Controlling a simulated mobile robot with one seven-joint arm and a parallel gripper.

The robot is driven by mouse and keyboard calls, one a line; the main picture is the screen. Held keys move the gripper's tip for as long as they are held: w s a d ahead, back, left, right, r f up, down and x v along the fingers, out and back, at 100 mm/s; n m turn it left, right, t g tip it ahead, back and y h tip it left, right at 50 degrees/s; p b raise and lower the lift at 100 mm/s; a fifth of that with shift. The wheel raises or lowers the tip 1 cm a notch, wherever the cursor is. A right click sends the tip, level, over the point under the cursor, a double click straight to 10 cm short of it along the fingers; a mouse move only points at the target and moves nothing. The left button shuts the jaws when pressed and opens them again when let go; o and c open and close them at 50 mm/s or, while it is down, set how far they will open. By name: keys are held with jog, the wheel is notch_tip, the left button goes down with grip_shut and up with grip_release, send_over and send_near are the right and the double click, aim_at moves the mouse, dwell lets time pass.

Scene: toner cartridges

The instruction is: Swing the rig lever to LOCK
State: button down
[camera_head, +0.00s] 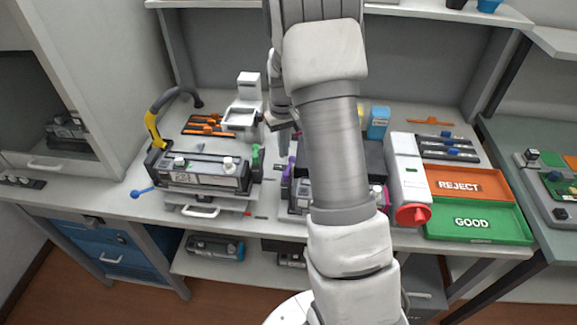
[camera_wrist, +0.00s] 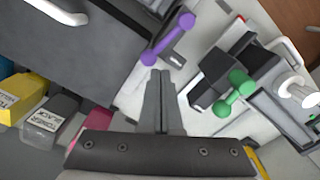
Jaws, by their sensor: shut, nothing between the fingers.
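The rig (camera_head: 205,175) stands at the left of the bench with a dark cartridge-like unit in it. Near it are a blue-knobbed lever (camera_head: 143,192) at its lower left, a curved black-and-yellow handle (camera_head: 152,128), and a green lever (camera_head: 256,158) at its right. The green lever also shows in the wrist view (camera_wrist: 234,92). A purple lever (camera_wrist: 168,40) lies just beyond my fingertips there, apart from them. No LOCK marking is readable, and I cannot tell which lever is meant. My gripper (camera_head: 283,122) is shut and empty above the bench; it shows in the wrist view (camera_wrist: 160,75).
A white machine with a red knob (camera_head: 412,214) stands right of my arm. Beyond it lie an orange REJECT tray (camera_head: 432,186) and a green GOOD tray (camera_head: 440,233). Yellow and black toner boxes (camera_wrist: 44,120) sit left of my gripper. My arm hides the bench middle.

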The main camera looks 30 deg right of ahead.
jog(key=shift+d+f, duration=0.1)
jog(key=shift+f, duration=0.05)
jog(key=shift+s+d, duration=0.25)
jog(key=shift+d, duration=0.15)
jog(key=shift+s+d, duration=0.1)
dwell(0.3)
jog(key=shift+s+d, duration=0.25)
jog(key=shift+d, duration=0.05)
dwell(0.3)
